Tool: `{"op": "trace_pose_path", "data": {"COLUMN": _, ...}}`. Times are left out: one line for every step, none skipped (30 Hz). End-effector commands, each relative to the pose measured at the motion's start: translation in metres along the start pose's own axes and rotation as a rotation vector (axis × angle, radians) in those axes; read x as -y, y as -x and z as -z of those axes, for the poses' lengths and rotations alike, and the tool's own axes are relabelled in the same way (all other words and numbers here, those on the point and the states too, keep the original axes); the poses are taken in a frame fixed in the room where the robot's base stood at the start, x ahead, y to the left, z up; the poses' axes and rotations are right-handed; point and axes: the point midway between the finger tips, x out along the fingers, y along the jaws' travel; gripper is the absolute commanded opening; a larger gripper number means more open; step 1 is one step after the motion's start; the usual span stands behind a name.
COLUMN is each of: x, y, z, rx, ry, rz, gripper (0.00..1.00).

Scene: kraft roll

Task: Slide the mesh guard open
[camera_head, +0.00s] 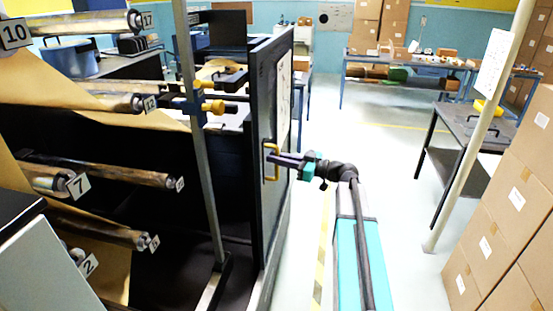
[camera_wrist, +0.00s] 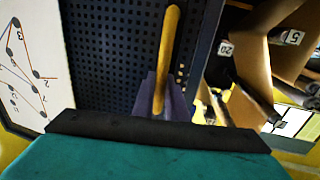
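The mesh guard (camera_head: 283,190) is a dark upright panel at the right side of the roll machine in the head view. Its perforated face (camera_wrist: 105,45) fills the middle of the wrist view. A yellow handle (camera_head: 266,162) stands upright on it; it also shows in the wrist view (camera_wrist: 169,45). My gripper (camera_head: 283,160) reaches the handle from the right. In the wrist view its two fingers (camera_wrist: 160,95) lie close on both sides of the handle and appear closed on it. The lower end of the handle is partly hidden by my gripper.
Numbered paper rolls (camera_head: 120,173) sit left of the guard. A grey post (camera_head: 205,170) with yellow knobs stands before them. Stacked cartons (camera_head: 515,215) and a pale pole (camera_head: 470,150) are at right. The pale floor (camera_head: 400,230) between is clear.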

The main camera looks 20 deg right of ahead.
Motion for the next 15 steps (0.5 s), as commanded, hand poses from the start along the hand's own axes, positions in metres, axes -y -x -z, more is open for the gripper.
{"op": "trace_pose_path", "data": {"x": 0.0, "y": 0.0, "z": 0.0, "rx": 0.0, "ry": 0.0, "rz": 0.0, "gripper": 0.0}}
{"op": "trace_pose_path", "data": {"x": 0.0, "y": 0.0, "z": 0.0, "rx": 0.0, "ry": 0.0, "rz": 0.0, "gripper": 0.0}}
{"op": "trace_pose_path", "data": {"x": 0.0, "y": 0.0, "z": 0.0, "rx": 0.0, "ry": 0.0, "rz": 0.0, "gripper": 0.0}}
{"op": "trace_pose_path", "data": {"x": 0.0, "y": 0.0, "z": 0.0, "rx": 0.0, "ry": 0.0, "rz": 0.0, "gripper": 0.0}}
{"op": "trace_pose_path", "data": {"x": 0.0, "y": 0.0, "z": 0.0, "rx": 0.0, "ry": 0.0, "rz": 0.0, "gripper": 0.0}}
{"op": "trace_pose_path", "data": {"x": 0.0, "y": 0.0, "z": 0.0, "rx": 0.0, "ry": 0.0, "rz": 0.0, "gripper": 0.0}}
{"op": "trace_pose_path", "data": {"x": 0.0, "y": 0.0, "z": 0.0, "rx": 0.0, "ry": 0.0, "rz": 0.0, "gripper": 0.0}}
{"op": "trace_pose_path", "data": {"x": -0.001, "y": 0.0, "z": 0.0, "rx": 0.0, "ry": 0.0, "rz": 0.0, "gripper": 0.0}}
{"op": "trace_pose_path", "data": {"x": -0.001, "y": 0.0, "z": -0.001, "rx": 0.0, "ry": 0.0, "rz": 0.0, "gripper": 0.0}}
{"op": "trace_pose_path", "data": {"x": -0.003, "y": 0.0, "z": -0.001, "rx": 0.0, "ry": 0.001, "rz": 0.0, "gripper": 0.0}}
{"op": "trace_pose_path", "data": {"x": -0.004, "y": -0.001, "z": -0.001, "rx": 0.0, "ry": 0.001, "rz": 0.0, "gripper": 0.0}}
{"op": "trace_pose_path", "data": {"x": -0.006, "y": -0.001, "z": -0.002, "rx": 0.0, "ry": 0.001, "rz": 0.0, "gripper": 0.0}}
{"op": "trace_pose_path", "data": {"x": -0.009, "y": -0.002, "z": -0.002, "rx": 0.0, "ry": 0.002, "rz": -0.001, "gripper": 0.0}}
{"op": "trace_pose_path", "data": {"x": -0.011, "y": -0.002, "z": -0.002, "rx": 0.0, "ry": 0.002, "rz": -0.001, "gripper": 0.0}}
{"op": "trace_pose_path", "data": {"x": -0.015, "y": -0.003, "z": -0.003, "rx": 0.0, "ry": 0.003, "rz": -0.001, "gripper": 0.0}}
